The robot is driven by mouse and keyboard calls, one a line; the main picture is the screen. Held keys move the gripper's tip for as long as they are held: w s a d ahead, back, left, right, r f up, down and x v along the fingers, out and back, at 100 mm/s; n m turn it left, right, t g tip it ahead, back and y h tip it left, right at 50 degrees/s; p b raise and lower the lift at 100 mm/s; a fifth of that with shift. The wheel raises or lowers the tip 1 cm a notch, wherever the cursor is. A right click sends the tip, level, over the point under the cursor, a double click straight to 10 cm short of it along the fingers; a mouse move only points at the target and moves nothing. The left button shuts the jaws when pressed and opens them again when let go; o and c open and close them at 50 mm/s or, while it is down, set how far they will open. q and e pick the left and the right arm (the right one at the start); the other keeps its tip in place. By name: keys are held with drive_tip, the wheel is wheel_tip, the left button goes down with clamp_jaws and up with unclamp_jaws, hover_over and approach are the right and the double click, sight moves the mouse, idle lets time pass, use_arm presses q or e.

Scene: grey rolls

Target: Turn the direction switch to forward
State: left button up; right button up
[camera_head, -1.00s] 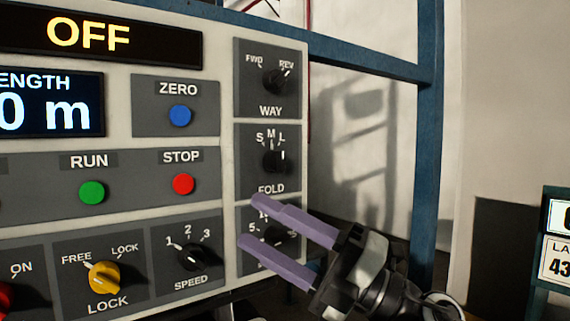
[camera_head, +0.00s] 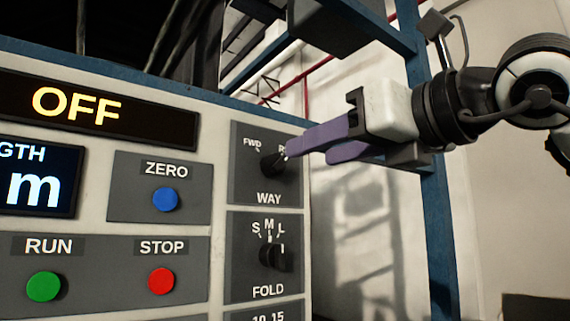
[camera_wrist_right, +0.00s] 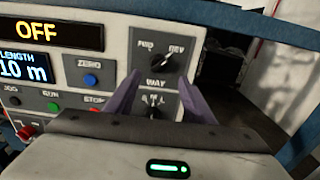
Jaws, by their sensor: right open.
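The direction switch is a black knob labelled WAY (camera_head: 272,163), with FWD at its upper left and REV at its upper right. In the wrist view the knob (camera_wrist_right: 157,62) has its pointer mark towards REV. My right gripper (camera_head: 308,152) is open and empty, just right of the knob, with a purple finger overlapping the REV label in the head view. In the wrist view the two fingers of the right gripper (camera_wrist_right: 159,84) stand apart, one to each side below the knob. I cannot tell whether a finger touches the panel. My left gripper is not in view.
The FOLD knob (camera_head: 275,256) sits directly below the WAY switch. The blue ZERO (camera_head: 166,199), red STOP (camera_head: 161,281) and green RUN (camera_head: 44,286) buttons are to the left. A blue frame post (camera_head: 435,220) stands right of the panel. The display reads OFF (camera_head: 76,105).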

sight(282, 164)
drive_tip(key=p+x, duration=0.2)
drive_tip(key=x, duration=0.6)
drive_tip(key=shift+a, duration=0.2)
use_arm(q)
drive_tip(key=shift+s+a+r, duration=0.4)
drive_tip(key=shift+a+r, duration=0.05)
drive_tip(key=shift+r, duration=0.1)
use_arm(e)
drive_tip(key=shift+w+a, duration=0.15)
drive_tip(key=shift+w, duration=0.15)
drive_tip(key=c, duration=1.1)
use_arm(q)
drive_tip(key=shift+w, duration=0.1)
use_arm(e)
drive_tip(key=shift+f, duration=0.1)
